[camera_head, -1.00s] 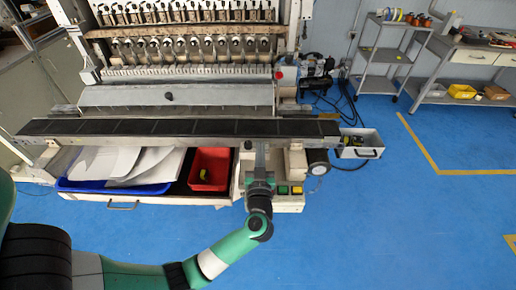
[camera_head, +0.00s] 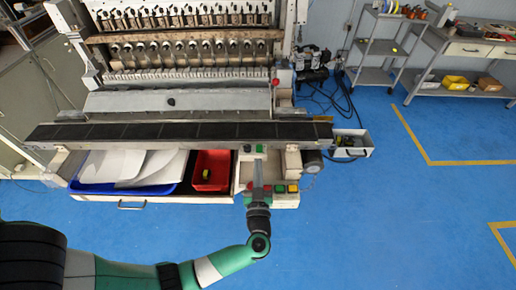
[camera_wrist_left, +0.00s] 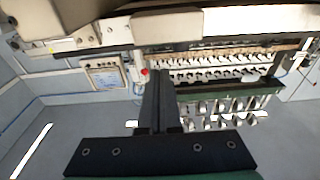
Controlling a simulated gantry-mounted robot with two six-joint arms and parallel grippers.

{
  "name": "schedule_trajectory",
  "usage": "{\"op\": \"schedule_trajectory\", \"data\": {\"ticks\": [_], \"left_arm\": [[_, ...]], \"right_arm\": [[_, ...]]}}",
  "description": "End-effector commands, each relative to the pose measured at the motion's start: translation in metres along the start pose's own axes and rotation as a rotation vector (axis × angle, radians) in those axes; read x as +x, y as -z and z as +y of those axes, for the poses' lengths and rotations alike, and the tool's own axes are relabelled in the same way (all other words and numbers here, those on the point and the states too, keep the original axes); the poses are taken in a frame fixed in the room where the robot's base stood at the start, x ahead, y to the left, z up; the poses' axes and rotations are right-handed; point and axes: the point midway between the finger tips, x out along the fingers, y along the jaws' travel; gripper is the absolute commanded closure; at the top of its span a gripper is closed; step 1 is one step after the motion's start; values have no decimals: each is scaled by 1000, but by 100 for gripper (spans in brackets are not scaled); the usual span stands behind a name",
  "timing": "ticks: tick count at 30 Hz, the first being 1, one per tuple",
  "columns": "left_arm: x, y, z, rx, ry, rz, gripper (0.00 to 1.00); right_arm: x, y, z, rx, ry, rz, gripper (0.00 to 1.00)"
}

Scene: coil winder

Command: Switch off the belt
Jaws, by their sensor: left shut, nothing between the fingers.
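The belt (camera_head: 180,131) is a long dark conveyor along the front of the winding machine. Below its right part is a white box with a small green control (camera_head: 247,148) and a second green one (camera_head: 259,149) beside it. Lower on the machine front sits a row with a red button (camera_head: 268,188), a green button (camera_head: 280,188) and a yellow button (camera_head: 292,188). My left gripper (camera_head: 257,164) is shut and empty, just in front of and below the upper green controls. Its closed fingers also show in the left wrist view (camera_wrist_left: 160,97). My right gripper is out of view.
A red bin (camera_head: 212,170) and a blue tray (camera_head: 130,187) with white sheets stand left of the gripper, under the belt. A grey bin (camera_head: 352,153) sits at the belt's right end. The blue floor (camera_head: 400,230) at right is clear.

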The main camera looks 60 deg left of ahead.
Motion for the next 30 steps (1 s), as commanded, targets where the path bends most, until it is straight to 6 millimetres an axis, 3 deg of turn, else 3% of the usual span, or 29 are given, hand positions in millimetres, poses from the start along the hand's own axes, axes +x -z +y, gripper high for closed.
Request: {"op": "schedule_trajectory", "data": {"ticks": [3, 9, 28, 30], "left_arm": [[-21, -10, 1, 2, -5, -1, 100], [-38, -17, 0, 0, -1, 0, 100], [-38, -17, -1, -1, 4, 0, 100], [-32, -9, 4, -24, 15, 8, 100]], "right_arm": [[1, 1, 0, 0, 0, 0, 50], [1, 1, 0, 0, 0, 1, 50], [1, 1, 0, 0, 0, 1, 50], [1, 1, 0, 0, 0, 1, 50]]}}
